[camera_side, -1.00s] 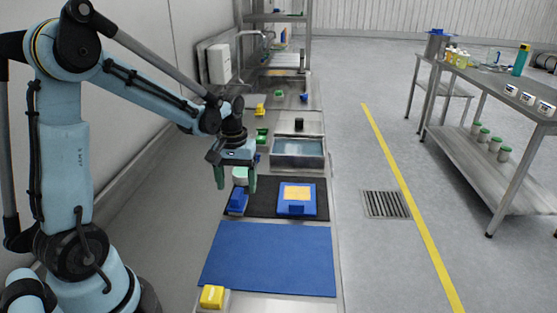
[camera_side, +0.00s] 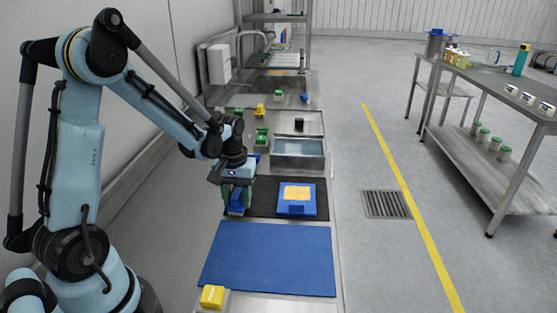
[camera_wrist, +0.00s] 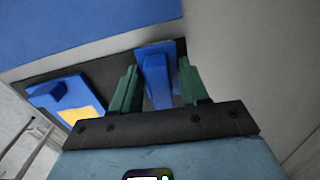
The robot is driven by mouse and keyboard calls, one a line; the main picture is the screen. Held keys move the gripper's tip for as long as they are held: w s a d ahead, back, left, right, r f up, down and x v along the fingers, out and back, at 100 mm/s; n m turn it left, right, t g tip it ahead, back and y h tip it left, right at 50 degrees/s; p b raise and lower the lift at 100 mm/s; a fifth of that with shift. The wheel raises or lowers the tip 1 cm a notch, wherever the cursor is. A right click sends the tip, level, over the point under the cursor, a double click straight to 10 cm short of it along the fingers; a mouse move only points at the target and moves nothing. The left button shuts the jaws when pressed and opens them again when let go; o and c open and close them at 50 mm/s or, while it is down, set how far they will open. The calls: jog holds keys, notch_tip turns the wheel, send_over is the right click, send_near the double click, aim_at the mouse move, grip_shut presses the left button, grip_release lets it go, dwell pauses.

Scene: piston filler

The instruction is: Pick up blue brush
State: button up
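The blue brush (camera_side: 236,208) is at the left end of the black mat in the side view, partly hidden by my gripper. In the wrist view the blue brush (camera_wrist: 157,78) lies between the two green fingers. My gripper (camera_side: 237,196) is lowered over it, with one finger on each side. In the wrist view my gripper (camera_wrist: 159,88) looks open, with narrow gaps between the fingers and the brush. Whether a finger touches the brush is hard to tell.
A metal basin (camera_side: 298,153) stands behind. The wall is at left.

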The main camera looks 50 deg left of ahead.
aim_at(238, 195)
jog(key=c, duration=0.3)
jog(key=shift+r, duration=0.1)
jog(key=shift+r, duration=0.45)
jog(key=r, duration=0.1)
jog(key=d+r, duration=0.1)
jog(key=r, duration=0.1)
jog(key=shift+r, duration=0.3)
jog(key=d+r, duration=0.2)
jog(key=d, duration=0.1)
jog(key=s+d+r, duration=0.1)
jog(key=d+r, duration=0.1)
jog(key=d, duration=0.2)
jog(key=s+d+r, duration=0.1)
jog(key=d+r, duration=0.1)
jog(key=d, duration=0.1)
jog(key=shift+d+r, duration=0.2)
jog(key=shift+d, duration=0.1)
